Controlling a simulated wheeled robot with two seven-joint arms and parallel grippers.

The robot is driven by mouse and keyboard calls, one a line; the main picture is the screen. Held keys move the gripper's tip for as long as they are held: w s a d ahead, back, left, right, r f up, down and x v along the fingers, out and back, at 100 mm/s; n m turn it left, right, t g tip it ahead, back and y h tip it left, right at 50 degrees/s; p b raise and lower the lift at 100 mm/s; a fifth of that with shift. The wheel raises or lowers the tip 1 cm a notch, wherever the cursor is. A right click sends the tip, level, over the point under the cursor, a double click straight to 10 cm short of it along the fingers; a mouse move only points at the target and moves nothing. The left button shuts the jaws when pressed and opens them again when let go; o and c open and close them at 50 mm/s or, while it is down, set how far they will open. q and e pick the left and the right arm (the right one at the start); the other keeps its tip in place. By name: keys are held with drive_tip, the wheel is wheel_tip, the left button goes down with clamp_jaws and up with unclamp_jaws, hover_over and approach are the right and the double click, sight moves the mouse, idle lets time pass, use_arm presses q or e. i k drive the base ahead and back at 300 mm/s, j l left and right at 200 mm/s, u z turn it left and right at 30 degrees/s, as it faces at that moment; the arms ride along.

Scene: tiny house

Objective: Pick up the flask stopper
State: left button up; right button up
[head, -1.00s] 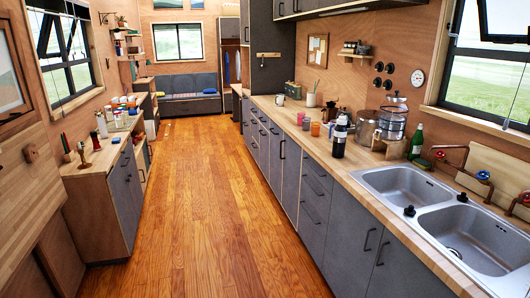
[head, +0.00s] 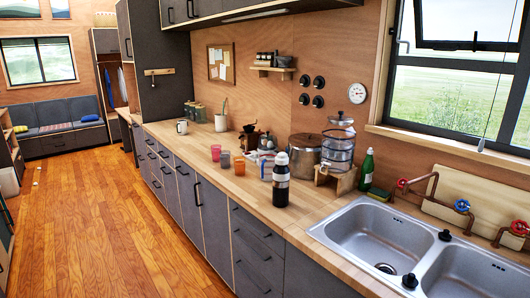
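A dark flask (head: 281,183) with a pale band stands upright on the wooden counter, left of the sink. Its stopper (head: 281,158) appears to be the small cap on top, seated on the flask; it is too small to make out in detail. Neither of my grippers shows in the head view.
The double sink (head: 385,235) is at right.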

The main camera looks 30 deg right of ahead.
sight(282, 159)
drive_tip(key=i+z, duration=0.3)
drive_tip(key=i, duration=0.6)
drive_tip(key=i+j+z, duration=0.15)
drive_tip(key=i+z, duration=0.15)
drive_tip(key=i, duration=0.6)
